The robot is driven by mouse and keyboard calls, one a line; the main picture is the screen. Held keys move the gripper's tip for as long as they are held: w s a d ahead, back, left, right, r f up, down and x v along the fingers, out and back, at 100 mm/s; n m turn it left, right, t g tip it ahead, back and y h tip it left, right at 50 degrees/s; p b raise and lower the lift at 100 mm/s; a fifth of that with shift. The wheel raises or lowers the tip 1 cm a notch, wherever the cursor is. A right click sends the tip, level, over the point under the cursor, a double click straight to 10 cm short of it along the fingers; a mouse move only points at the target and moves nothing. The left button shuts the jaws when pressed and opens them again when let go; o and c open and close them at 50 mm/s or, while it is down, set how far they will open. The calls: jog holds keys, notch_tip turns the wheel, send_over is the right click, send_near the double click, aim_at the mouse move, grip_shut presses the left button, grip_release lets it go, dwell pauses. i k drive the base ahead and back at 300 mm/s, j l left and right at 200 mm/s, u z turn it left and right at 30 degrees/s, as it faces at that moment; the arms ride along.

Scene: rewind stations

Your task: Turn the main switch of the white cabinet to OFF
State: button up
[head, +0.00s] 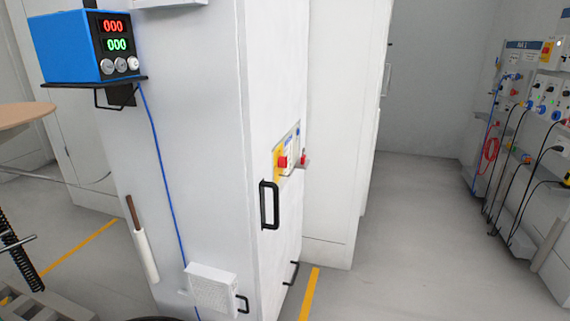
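The white cabinet (267,100) stands in the middle of the head view, with one side and its narrow-looking front face visible. A red switch knob on a yellow plate (281,162), which looks like the main switch, sits on the front face at mid height, seen at a steep angle. I cannot read its position. A grey-and-white panel with small blue parts (293,147) adjoins it, and a small red part (304,160) sits on a ledge to its right. A black handle (269,205) is below the switch. My gripper is not in view.
A blue power unit (83,47) with red and green digits sits on a bracket on the cabinet's side, its blue cable hanging down. A white box (212,288) juts out low. Wall panels with cables (530,110) stand at right. Grey floor (410,240) between is clear.

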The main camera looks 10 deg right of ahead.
aim_at(283, 162)
jog(key=i+l+z, duration=0.1)
jog(key=i+l, duration=0.9)
jog(key=i, duration=0.25)
jog(key=i+l+z, duration=0.15)
jog(key=i+l, duration=0.35)
jog(key=i, duration=0.1)
